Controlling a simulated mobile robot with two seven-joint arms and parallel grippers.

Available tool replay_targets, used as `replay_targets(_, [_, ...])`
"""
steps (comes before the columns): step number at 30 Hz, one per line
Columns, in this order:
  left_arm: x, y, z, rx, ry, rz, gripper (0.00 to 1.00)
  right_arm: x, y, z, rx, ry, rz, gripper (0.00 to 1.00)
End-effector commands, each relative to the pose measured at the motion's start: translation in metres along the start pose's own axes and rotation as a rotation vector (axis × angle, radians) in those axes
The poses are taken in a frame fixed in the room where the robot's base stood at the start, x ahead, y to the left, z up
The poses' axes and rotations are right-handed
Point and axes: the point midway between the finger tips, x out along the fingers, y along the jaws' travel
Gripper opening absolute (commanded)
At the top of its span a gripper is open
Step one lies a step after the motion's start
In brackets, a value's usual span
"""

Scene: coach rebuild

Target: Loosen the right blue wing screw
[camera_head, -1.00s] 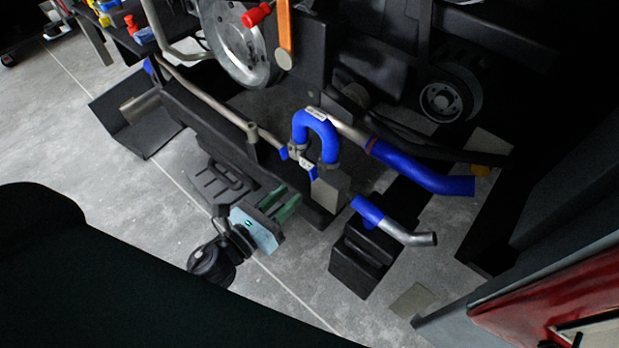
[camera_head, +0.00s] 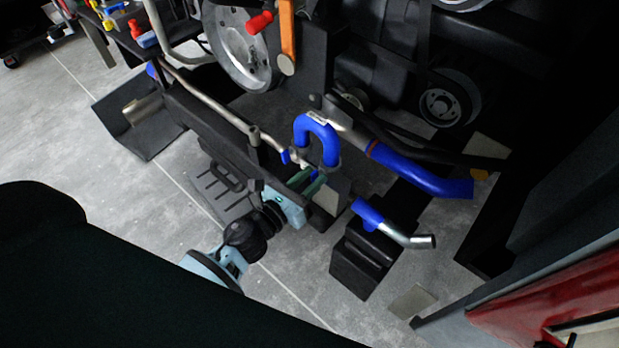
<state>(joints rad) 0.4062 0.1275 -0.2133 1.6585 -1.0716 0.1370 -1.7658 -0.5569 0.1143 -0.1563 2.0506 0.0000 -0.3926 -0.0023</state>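A blue U-shaped hose (camera_head: 316,130) stands at the end of a metal pipe, with a clamp at its lower end. The right blue wing screw (camera_head: 313,172) is below the hose and partly hidden by my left gripper. The other blue wing screw (camera_head: 285,157) is a little to its left. My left gripper (camera_head: 310,181) has a pale blue body and green fingers. Its fingers are apart and reach up to the right wing screw, one on either side of it; I cannot tell if they touch it. My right gripper is not in view.
A black block (camera_head: 362,262) with a blue and silver pipe stub (camera_head: 396,232) stands right of the gripper. A larger blue hose (camera_head: 425,175) runs to the right. A dark frame beam (camera_head: 205,122) lies left. Open grey floor (camera_head: 140,215) is at left.

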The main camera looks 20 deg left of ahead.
Motion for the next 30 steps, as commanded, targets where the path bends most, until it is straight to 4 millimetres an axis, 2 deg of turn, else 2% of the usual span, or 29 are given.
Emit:
replay_targets(3, [-0.0001,-0.0001,-0.0002,-0.001,0.000,0.000,0.29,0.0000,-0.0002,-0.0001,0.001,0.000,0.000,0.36])
replay_targets(10, [-0.0003,-0.0001,-0.0002,-0.001,0.000,0.000,0.00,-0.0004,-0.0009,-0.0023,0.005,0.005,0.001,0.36])
replay_targets(22, [-0.0004,0.0001,-0.0001,-0.040,0.000,0.000,0.00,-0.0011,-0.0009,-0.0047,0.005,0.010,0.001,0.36])
replay_targets(30, [-0.0003,0.0010,0.0000,-0.203,0.000,0.000,0.00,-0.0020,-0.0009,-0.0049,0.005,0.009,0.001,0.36])
